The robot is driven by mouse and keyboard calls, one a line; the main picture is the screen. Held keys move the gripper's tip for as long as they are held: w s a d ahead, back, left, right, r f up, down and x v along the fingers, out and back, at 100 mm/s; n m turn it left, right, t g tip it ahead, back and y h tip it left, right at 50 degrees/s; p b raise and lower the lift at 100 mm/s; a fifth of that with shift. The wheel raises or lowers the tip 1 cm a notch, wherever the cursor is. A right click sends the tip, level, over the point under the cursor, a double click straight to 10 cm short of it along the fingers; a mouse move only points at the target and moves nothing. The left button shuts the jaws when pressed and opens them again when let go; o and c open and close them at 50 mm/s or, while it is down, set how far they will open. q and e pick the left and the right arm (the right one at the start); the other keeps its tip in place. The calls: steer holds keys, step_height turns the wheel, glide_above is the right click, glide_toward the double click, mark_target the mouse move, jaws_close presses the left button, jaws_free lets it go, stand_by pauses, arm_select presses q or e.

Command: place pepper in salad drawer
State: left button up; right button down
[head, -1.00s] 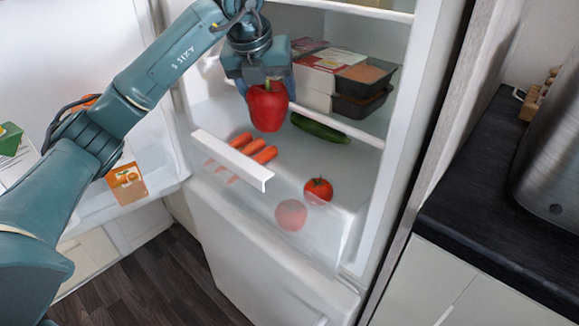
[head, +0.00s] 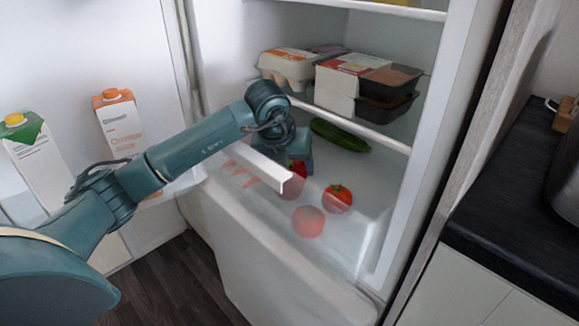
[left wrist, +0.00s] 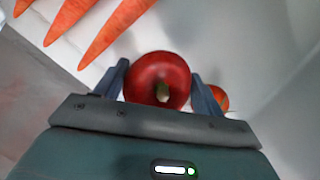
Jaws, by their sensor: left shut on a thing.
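The red pepper (left wrist: 160,72) is between the two fingers of my left gripper (left wrist: 162,92), which is shut on it, as the left wrist view shows. In the head view my left gripper (head: 300,165) reaches down into the salad drawer (head: 345,245), and the pepper (head: 293,187) shows partly behind the drawer's white front rim. The drawer is pulled out and see-through. I cannot tell whether the pepper touches the drawer floor. My right gripper is not in view.
In the drawer, carrots (left wrist: 120,25) lie to the left, tomatoes (head: 338,198) to the right and a cucumber (head: 340,135) at the back. Packed food (head: 365,85) stands on the shelf above. The open fridge door holds cartons (head: 118,120) at left.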

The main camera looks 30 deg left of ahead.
arm_select(q)
steer(key=shift+r, duration=0.1)
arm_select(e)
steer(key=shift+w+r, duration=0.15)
arm_select(q)
steer(key=o, duration=1)
steer(key=shift+o, duration=0.2)
steer(key=shift+s+r, duration=0.1)
steer(key=shift+r, duration=0.25)
steer(key=p+v, duration=0.2)
steer(key=v, duration=0.9)
steer(key=shift+s, duration=0.15)
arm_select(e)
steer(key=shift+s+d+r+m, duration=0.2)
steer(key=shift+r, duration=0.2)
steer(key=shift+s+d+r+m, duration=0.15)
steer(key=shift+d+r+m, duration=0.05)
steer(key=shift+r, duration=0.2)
arm_select(q)
steer(key=shift+r, duration=0.1)
